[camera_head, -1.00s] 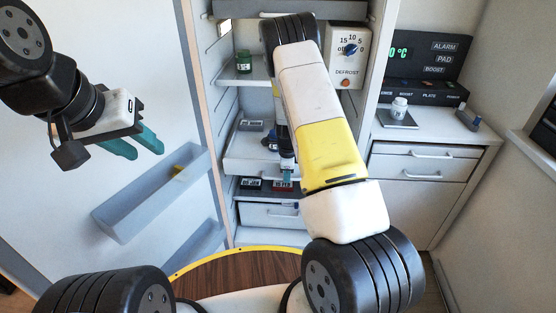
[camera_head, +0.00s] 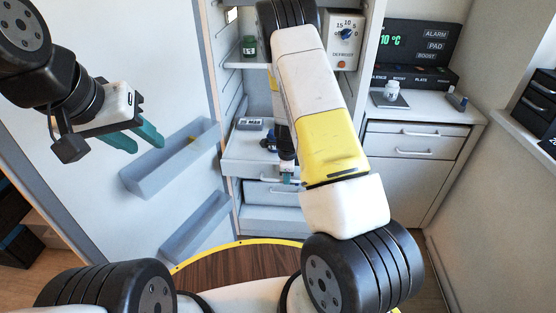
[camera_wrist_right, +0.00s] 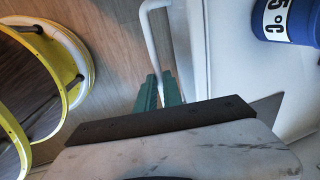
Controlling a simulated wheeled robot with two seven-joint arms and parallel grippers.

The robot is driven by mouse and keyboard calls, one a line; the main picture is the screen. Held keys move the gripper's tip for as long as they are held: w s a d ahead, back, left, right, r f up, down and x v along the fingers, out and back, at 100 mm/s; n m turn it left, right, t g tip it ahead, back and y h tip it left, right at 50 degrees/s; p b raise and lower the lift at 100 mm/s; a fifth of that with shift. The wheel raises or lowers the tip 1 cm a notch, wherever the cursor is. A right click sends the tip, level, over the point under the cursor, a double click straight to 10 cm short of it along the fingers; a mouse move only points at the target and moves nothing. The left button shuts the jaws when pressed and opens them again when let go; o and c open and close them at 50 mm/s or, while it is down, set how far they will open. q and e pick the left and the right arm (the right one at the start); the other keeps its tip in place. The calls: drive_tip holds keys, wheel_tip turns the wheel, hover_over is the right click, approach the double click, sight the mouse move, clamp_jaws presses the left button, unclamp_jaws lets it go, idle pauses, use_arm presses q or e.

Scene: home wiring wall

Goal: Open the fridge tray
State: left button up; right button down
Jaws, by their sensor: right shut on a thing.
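The white fridge tray (camera_head: 240,168) stands out from the open fridge, under the upper shelf. My right gripper (camera_head: 287,177) reaches down to its front. In the right wrist view, my right gripper's green fingers (camera_wrist_right: 159,88) are shut on the tray's white bar handle (camera_wrist_right: 152,38). The tray's pale inside (camera_wrist_right: 225,60) shows to the right of the handle. My right arm hides part of the tray in the head view. My left gripper (camera_head: 137,136) is open and empty in front of the fridge door.
A blue container marked 5°C (camera_wrist_right: 285,20) and a dated box (camera_head: 250,123) are in the tray. A green jar (camera_head: 249,46) stands on the upper shelf. Door bins (camera_head: 165,170) are at left; a drawer (camera_head: 265,193) is below. The counter (camera_head: 425,110) is at right.

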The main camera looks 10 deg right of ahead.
drive_tip(key=c, duration=1.5)
unclamp_jaws()
drive_tip(key=shift+r, duration=0.1)
drive_tip(key=r, duration=0.2)
drive_tip(key=s+r, duration=0.1)
drive_tip(key=r, duration=0.4)
drive_tip(key=shift+s+a+r, duration=0.2)
drive_tip(key=shift+r, duration=0.05)
